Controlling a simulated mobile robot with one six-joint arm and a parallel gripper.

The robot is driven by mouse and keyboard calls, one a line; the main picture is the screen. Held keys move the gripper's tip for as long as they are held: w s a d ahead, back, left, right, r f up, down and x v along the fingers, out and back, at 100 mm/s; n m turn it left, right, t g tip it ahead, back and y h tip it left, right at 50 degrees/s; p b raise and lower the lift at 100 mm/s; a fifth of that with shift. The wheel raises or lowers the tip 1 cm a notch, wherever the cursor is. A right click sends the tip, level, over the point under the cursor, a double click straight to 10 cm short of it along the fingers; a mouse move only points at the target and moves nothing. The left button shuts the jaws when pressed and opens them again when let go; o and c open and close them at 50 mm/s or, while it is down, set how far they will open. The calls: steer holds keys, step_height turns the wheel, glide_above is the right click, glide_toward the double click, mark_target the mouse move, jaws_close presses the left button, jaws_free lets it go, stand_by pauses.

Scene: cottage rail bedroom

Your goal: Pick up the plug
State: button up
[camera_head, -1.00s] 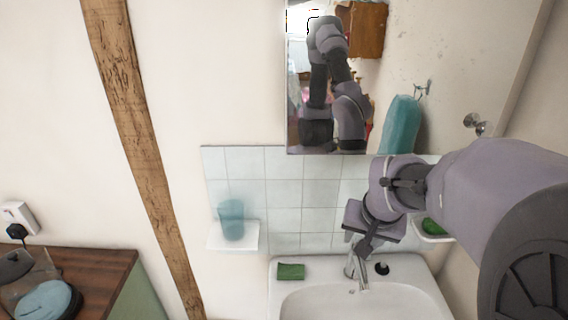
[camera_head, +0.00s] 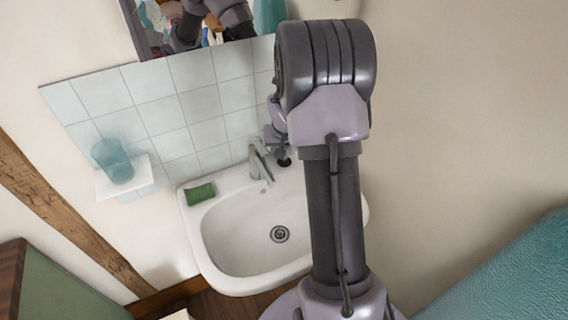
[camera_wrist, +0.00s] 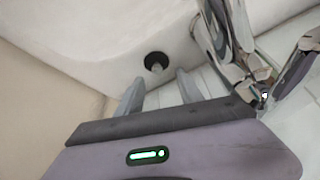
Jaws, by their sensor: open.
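The plug (camera_head: 284,162) is a small black round piece on the back ledge of the white sink (camera_head: 225,230), just right of the tap. In the wrist view the plug (camera_wrist: 154,59) is a dark disc with a greyish part, on the pale sink surface. My gripper (camera_wrist: 160,82) is open, and its two grey fingers point towards the plug, which shows just beyond and between the fingertips. The gap between the fingers looks empty. In the head view my gripper (camera_head: 272,138) is close above the plug, partly hidden by my arm.
The chrome tap (camera_head: 259,160) stands close left of the plug; it is close at the right in the wrist view (camera_wrist: 235,40). A green soap (camera_head: 200,193) lies on the sink's left corner. A blue cup (camera_head: 112,160) stands on a small wall shelf (camera_head: 125,180). The tiled wall is behind.

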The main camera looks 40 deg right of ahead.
mark_target(285, 158)
steer(key=x, duration=0.1)
steer(key=b+x, duration=0.1)
steer(key=x, duration=0.2)
steer(key=shift+s, duration=0.3)
steer(key=shift+w+d+f, duration=0.1)
steer(key=shift+f, duration=0.05)
steer(key=shift+c, duration=0.8)
jaws_close()
steer(key=shift+r, duration=0.25)
